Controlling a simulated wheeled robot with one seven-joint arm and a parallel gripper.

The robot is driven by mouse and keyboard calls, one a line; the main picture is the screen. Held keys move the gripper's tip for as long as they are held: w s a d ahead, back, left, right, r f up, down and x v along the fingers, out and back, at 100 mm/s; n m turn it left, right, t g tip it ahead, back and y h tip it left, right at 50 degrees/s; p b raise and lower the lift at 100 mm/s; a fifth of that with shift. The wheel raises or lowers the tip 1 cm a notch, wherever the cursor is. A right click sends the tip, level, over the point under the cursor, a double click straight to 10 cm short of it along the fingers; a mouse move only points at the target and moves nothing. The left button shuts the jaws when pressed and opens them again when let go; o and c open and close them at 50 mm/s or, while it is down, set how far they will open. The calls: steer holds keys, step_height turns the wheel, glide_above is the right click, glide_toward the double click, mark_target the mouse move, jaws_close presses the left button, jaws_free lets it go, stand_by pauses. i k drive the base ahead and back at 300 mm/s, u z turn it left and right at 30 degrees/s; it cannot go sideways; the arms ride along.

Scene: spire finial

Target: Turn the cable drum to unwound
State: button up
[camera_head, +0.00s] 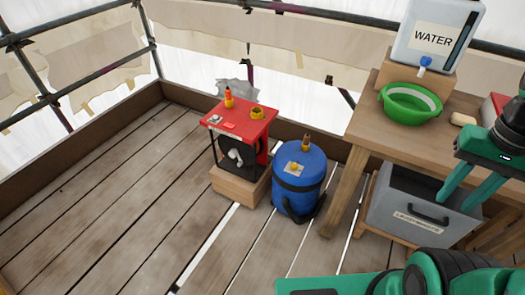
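A black round drum (228,147) with a pale crank-like part on its front sits in a red-topped stand (250,117). I take this drum to be the cable drum. It is small in the view, and I cannot tell how much cable is wound on it. The stand rests on a wooden block (238,187) on the deck. My gripper (455,206) is at the right, far from the drum. Its two green fingers are apart with nothing visible between them, in front of the grey crate.
A blue cylinder (298,185) stands right beside the stand. A wooden table (367,128) holds a green bowl (410,102) and a water container (436,38). A grey crate (410,213) sits beneath. Small items lie on the red top. The plank floor at left is clear.

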mark_target(241, 153)
steer(key=z, duration=1.4)
steer(key=k, duration=1.2)
steer(key=u, duration=1.6)
steer(key=i, duration=1.1)
